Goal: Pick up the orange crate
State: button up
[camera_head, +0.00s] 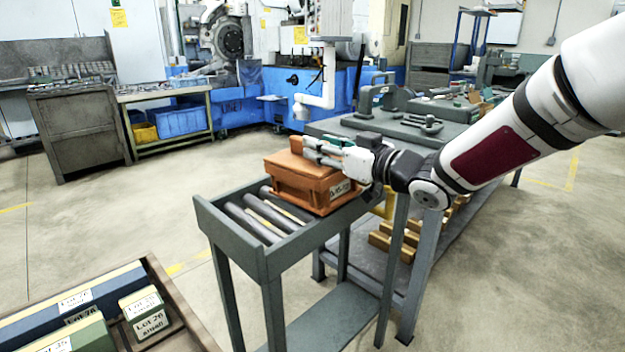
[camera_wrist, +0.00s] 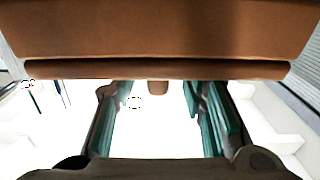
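The orange crate (camera_head: 300,185) sits closed and upright on the right part of a small grey roller stand (camera_head: 262,262). It has a flat lid and a white label on its front. My gripper (camera_head: 309,148) reaches in from the right, with its fingers over the crate's lid. In the wrist view the crate (camera_wrist: 160,30) fills the top, with its rim across the picture. The gripper's two green-padded fingers (camera_wrist: 155,100) are spread apart below the rim. A small brown piece shows between the tips, and I cannot tell whether anything touches it.
A grey workbench (camera_head: 455,135) with tools stands behind and right, close to my arm. Yellow-brown blocks (camera_head: 392,240) lie on its lower shelf. A tray of labelled lot boxes (camera_head: 150,318) is at the lower left. The stand's left rollers (camera_head: 247,222) are bare.

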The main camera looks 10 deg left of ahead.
aim_at(298, 136)
jog(key=shift+b+x, duration=0.55)
jog(key=shift+x, duration=1.45)
jog(key=shift+w+d, duration=0.1)
grip_shut()
jog(key=shift+r, duration=0.2)
